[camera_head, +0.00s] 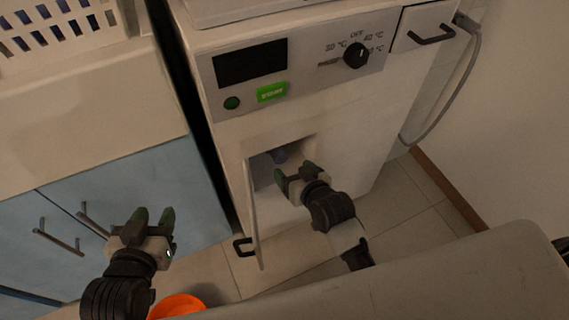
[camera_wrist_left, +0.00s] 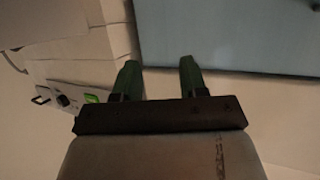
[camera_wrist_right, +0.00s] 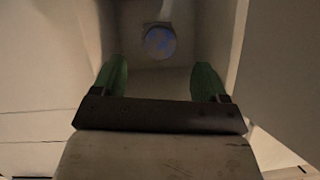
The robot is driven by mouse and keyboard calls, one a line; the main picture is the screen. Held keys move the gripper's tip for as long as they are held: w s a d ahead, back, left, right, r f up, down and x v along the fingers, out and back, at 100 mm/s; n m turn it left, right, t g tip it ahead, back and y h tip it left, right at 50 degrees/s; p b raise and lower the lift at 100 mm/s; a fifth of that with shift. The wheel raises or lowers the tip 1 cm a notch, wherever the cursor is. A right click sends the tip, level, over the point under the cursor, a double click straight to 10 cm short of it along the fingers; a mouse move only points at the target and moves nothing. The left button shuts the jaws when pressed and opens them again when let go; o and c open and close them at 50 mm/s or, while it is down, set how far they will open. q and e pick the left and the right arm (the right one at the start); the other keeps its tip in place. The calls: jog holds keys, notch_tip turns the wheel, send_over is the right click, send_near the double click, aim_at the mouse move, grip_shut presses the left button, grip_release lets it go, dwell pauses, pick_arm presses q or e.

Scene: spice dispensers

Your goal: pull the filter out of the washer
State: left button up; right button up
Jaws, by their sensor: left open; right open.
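The washer (camera_head: 225,135) is a white machine with a dark display, a dial and a small open compartment low on its front. The filter (camera_head: 280,155) sits inside that compartment, partly hidden; the right wrist view shows it as a round bluish cap (camera_wrist_right: 160,41) at the back, with a pale grip above it. My right gripper (camera_head: 292,180) is open and empty at the compartment mouth, its fingers (camera_wrist_right: 158,82) apart, short of the filter. My left gripper (camera_head: 153,218) is open and empty, left of the washer, in front of the blue cabinet.
The compartment's door (camera_head: 253,215) stands open on the left side of the opening. An orange bucket (camera_head: 178,305) is on the floor near my left arm. Blue cabinets (camera_head: 150,180) with bar handles stand at left. A grey hose (camera_head: 448,120) hangs at right.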

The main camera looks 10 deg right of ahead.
aim_at(282, 160)
jog(key=b+x, duration=0.1)
jog(key=x, duration=0.4)
jog(key=shift+w+f+b, duration=0.2)
jog(key=shift+b, duration=0.2)
pick_arm(q)
notch_tip(282, 160, up, 7)
jog(key=w+d+t+h, duration=0.1)
jog(key=t+h, duration=0.1)
jog(key=t, duration=0.4)
jog(key=shift+w+d, duration=0.3)
jog(key=shift+d, duration=0.05)
pick_arm(e)
jog(key=shift+w+a+f, duration=0.1)
jog(key=shift+w+a, duration=0.05)
jog(key=shift+w, duration=0.25)
jog(key=c, duration=1.2)
